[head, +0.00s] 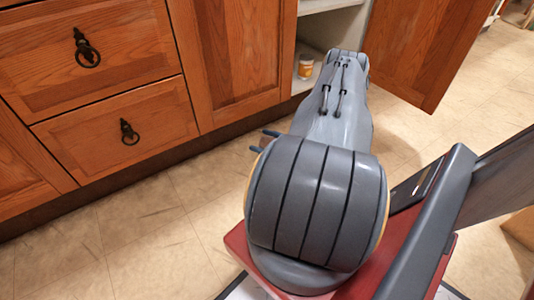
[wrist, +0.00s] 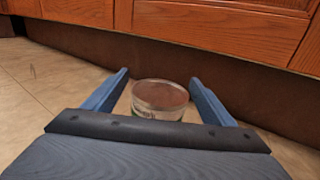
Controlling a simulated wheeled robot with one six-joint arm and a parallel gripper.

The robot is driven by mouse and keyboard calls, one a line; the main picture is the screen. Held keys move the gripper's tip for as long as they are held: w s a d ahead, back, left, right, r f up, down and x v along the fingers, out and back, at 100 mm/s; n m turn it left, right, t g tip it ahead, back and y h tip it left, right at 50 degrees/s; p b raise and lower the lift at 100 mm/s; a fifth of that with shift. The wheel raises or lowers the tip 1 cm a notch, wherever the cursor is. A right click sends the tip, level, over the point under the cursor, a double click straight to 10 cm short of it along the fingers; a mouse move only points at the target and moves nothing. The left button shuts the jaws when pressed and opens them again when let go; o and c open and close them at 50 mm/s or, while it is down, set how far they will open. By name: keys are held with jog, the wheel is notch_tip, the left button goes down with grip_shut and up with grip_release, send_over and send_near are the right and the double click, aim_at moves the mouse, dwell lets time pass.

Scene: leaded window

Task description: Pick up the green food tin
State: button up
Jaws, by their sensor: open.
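A short round tin (wrist: 160,96) stands upright on the floor in the wrist view, between the two blue fingers of my gripper (wrist: 159,78). Its flat lid looks brownish and shiny. Only a thin strip of its pale side shows, so its green colour is hard to tell. My gripper is open, with a visible gap between each finger and the tin. In the head view the fingertips of my gripper (head: 262,141) just show past the left side of my arm. The tin cannot be seen in that view.
Wooden drawers (head: 105,115) and a cabinet line the back, with a dark toe-kick (wrist: 240,75) close behind the tin. A cabinet door (head: 425,50) stands open on the right. A small orange-and-white jar (head: 306,66) is inside the cabinet. Tiled floor (head: 130,220) at left is clear.

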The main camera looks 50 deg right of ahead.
jog(key=shift+x, duration=1.05)
jog(key=c, duration=1.5)
